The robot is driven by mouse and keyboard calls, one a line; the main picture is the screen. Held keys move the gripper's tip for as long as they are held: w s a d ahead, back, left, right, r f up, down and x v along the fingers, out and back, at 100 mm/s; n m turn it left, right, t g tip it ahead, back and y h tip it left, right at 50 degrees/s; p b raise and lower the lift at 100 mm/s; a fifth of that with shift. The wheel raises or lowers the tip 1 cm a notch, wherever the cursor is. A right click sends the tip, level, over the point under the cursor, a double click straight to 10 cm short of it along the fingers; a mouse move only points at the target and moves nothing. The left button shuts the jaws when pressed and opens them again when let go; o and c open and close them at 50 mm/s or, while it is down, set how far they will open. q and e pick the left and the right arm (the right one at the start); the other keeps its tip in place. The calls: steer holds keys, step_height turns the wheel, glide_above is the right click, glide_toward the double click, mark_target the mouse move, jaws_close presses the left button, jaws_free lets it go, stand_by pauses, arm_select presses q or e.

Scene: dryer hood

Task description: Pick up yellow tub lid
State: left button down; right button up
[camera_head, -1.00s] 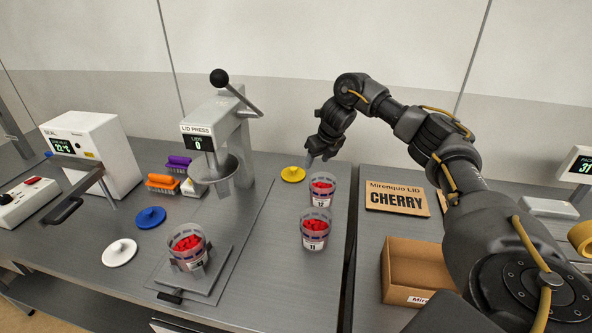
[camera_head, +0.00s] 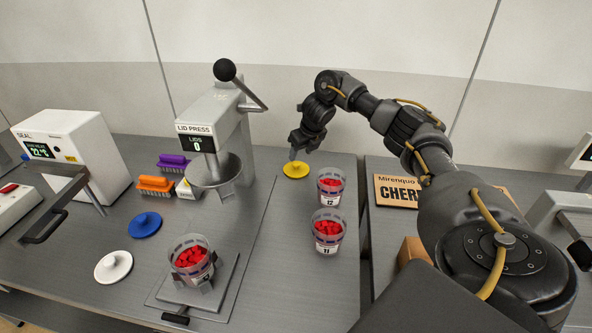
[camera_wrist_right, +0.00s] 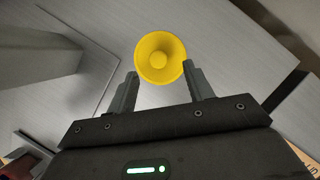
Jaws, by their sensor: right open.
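The yellow tub lid (camera_head: 296,170) is a round disc with a raised centre knob, lying on the grey bench right of the lid press. My right gripper (camera_head: 296,153) is just above and behind it in the head view. In the right wrist view the lid (camera_wrist_right: 160,58) shows just beyond the tips of the right gripper (camera_wrist_right: 162,78), centred between its two open fingers. Nothing is held between the fingers. How high the tips are above the lid is hard to tell. My left gripper is not in view.
The lid press (camera_head: 215,130) stands left of the yellow lid. Tubs of red pieces marked 12 (camera_head: 330,188) and 11 (camera_head: 327,232) stand close by on the right. A blue lid (camera_head: 145,225) and a white lid (camera_head: 113,266) lie at left. Another tub (camera_head: 191,258) sits on the press plate.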

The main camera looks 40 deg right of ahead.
mark_target(296, 163)
steer(key=shift+w+a+f, duration=0.1)
steer(key=shift+f, duration=0.15)
steer(key=p+x, duration=0.1)
steer(key=x, duration=0.3)
steer(key=shift+p, duration=0.4)
steer(key=shift+w+f, duration=0.1)
steer(key=shift+f, duration=0.3)
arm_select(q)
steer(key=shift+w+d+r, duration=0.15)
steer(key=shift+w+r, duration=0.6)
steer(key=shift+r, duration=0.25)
arm_select(e)
steer(key=c, duration=1.1)
